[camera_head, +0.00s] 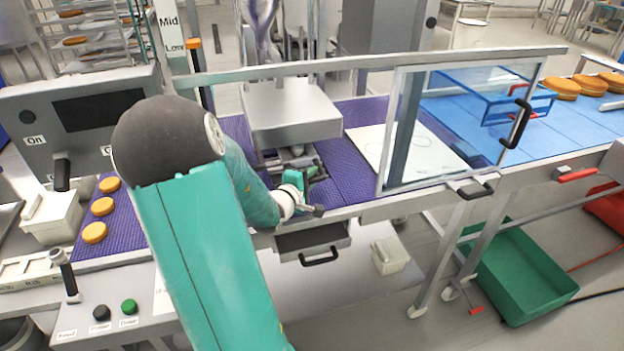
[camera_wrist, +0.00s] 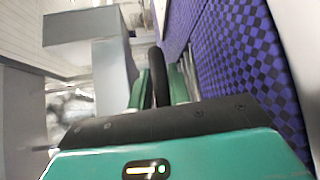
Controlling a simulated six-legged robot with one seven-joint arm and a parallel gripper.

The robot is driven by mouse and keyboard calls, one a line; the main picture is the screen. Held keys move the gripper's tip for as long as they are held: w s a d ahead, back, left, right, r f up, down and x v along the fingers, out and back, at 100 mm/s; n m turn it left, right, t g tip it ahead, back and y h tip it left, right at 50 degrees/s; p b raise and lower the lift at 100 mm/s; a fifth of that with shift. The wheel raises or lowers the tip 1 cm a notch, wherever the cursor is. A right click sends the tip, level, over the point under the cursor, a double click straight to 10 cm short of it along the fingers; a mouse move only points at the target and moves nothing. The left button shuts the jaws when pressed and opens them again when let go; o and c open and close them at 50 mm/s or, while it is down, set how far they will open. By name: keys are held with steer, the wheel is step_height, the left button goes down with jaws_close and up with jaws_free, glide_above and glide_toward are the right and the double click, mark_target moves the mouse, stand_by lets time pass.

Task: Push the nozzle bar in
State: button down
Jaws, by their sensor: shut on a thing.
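My gripper (camera_head: 303,180) reaches over the front rail to the purple belt, under the grey depositor box (camera_head: 290,112). In the wrist view its two green fingers (camera_wrist: 160,92) are closed on a black handle (camera_wrist: 157,70), which stands between them. I take this handle to be part of the nozzle bar. The nozzle bar (camera_head: 288,158) shows in the head view as dark grey metal just below the box, partly hidden by my gripper. How far in it sits cannot be told.
A clear guard door (camera_head: 445,125) with a black handle stands to the right of the box. Orange rounds (camera_head: 102,207) lie on the purple belt (camera_head: 350,178) at left. An open drawer (camera_head: 312,238) juts out below the rail. A green crate (camera_head: 520,270) sits on the floor.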

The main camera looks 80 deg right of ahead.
steer(key=shift+w+d+f, duration=0.2)
steer(key=shift+w+d, duration=0.2)
steer(key=shift+d, duration=0.2)
steer(key=shift+w+d+f, duration=0.15)
steer(key=shift+w+d, duration=0.2)
steer(key=shift+d, duration=0.25)
steer(key=shift+w+d+r, duration=0.1)
steer(key=shift+d, duration=0.05)
steer(key=c, duration=1.5)
jaws_free()
steer(key=shift+d, duration=0.15)
steer(key=shift+c, duration=0.2)
steer(key=shift+o, duration=0.7)
steer(key=shift+d, duration=0.15)
steer(key=shift+a+r, duration=0.1)
steer(key=shift+a, duration=0.1)
steer(key=shift+w+a, duration=0.15)
steer(key=shift+a, duration=0.1)
steer(key=v, duration=1.3)
steer(key=shift+a, duration=0.15)
